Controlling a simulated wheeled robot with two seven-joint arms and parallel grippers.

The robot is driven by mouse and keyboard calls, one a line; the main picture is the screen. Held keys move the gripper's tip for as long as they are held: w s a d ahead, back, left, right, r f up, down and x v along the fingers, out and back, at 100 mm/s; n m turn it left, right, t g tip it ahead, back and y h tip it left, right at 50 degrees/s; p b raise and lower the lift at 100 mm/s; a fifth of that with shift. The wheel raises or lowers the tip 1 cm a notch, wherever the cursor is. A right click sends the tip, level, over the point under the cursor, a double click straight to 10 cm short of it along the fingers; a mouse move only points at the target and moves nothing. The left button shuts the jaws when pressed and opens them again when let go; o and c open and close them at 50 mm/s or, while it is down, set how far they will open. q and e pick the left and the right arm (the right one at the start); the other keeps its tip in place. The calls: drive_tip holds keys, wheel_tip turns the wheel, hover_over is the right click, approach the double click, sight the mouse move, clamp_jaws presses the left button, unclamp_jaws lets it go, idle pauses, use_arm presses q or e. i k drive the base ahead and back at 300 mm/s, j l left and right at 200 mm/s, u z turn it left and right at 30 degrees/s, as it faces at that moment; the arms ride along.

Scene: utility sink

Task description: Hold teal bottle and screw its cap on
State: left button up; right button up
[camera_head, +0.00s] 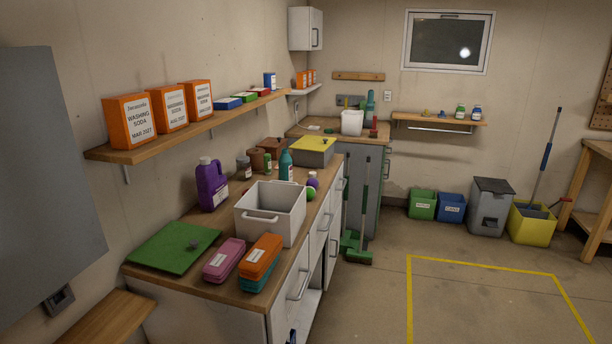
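A teal bottle (286,167) stands upright on the wooden counter (195,285), behind a white bin (270,214) that hides its lower part. Its top looks narrow; I cannot tell whether a cap is on it. A small dark grey knob-like piece (194,244) is on the green mat (165,248) at the counter's near left; I cannot tell whether it is a cap. Another teal bottle-like shape (370,101) stands on the far counter. Neither of my grippers is in view.
A purple jug (211,185), small jars (244,167), and pink (224,260) and orange (260,256) cases crowd the counter. A shelf (200,128) with orange boxes overhangs its back. Green brooms (358,255) lean beside the cabinets. The yellow-taped floor (480,300) is clear.

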sight(285, 162)
drive_tip(key=z, duration=0.4)
drive_tip(key=i+z, duration=0.2)
drive_tip(key=i, duration=1.4)
drive_tip(key=i+l, duration=0.1)
drive_tip(key=i, duration=1.25)
drive_tip(key=i+u, duration=0.1)
drive_tip(key=i, duration=1.3)
drive_tip(key=u, duration=3.45)
